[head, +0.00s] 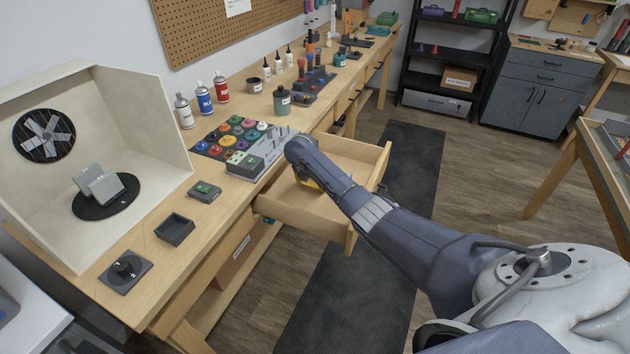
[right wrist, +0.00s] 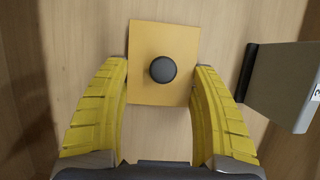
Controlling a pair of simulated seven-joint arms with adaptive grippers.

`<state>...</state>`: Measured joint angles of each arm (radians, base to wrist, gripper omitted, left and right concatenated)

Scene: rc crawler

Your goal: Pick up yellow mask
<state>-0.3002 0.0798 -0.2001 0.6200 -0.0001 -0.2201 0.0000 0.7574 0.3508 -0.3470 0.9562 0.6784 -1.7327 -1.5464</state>
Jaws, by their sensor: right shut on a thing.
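The yellow mask (right wrist: 150,38) is a flat yellow-orange plate with a round black knob in its middle. It shows in the right wrist view, lying over the pale wooden floor of the open drawer (head: 290,212). My right gripper (right wrist: 161,82) is shut on the mask, with one yellow finger against each side edge. In the head view my right gripper (head: 308,184) reaches down into the drawer, and my arm hides most of the mask there. I cannot tell whether the mask touches the drawer floor. My left gripper is not in view.
A grey block (right wrist: 284,85) with a black edge sits right of the mask in the drawer. The drawer's wooden walls surround the gripper. The workbench (head: 222,228) above holds a grey tray (head: 175,229), colored discs, bottles and a white booth (head: 150,110).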

